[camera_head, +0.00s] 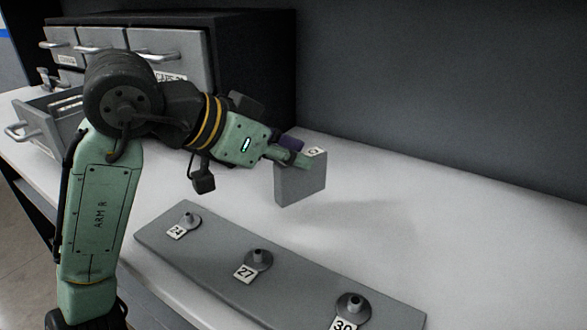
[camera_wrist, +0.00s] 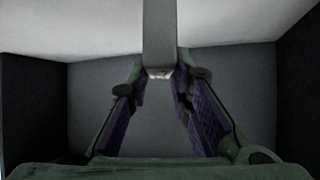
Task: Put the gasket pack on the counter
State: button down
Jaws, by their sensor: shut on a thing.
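The gasket pack (camera_head: 300,186) is a grey upright block with a small white label on its top edge. My gripper (camera_head: 298,157) is shut on its top edge in the head view. The pack seems to hang just above the white counter (camera_head: 450,231), with a soft shadow to its right; I cannot tell for sure whether its bottom touches. In the wrist view the pack (camera_wrist: 159,35) shows as a grey strip between the tips of my gripper (camera_wrist: 158,80).
A dark cabinet with grey drawers (camera_head: 173,50) stands at the back left, one drawer (camera_head: 47,124) pulled open. A grey plate (camera_head: 210,256) with several numbered pegs lies at the counter's front. The counter is clear to the pack's right. A dark wall (camera_head: 440,80) stands behind.

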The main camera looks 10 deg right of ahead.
aim_at(292, 172)
jog(key=shift+w+d+f, duration=0.1)
jog(key=shift+f, duration=0.8)
jog(key=shift+w+d+f, duration=0.1)
jog(key=shift+f, duration=0.8)
jog(key=shift+s, duration=0.1)
jog(key=shift+f, duration=0.15)
jog(key=c, duration=1.5)
grip_release()
jog(key=shift+o, duration=0.2)
jog(key=shift+a+r, duration=0.15)
jog(key=shift+r, duration=0.15)
jog(key=v, duration=1.1)
jog(key=shift+a+r, duration=0.2)
jog(key=shift+r, duration=0.05)
jog(key=shift+s+b, duration=0.1)
jog(key=shift+b, duration=0.2)
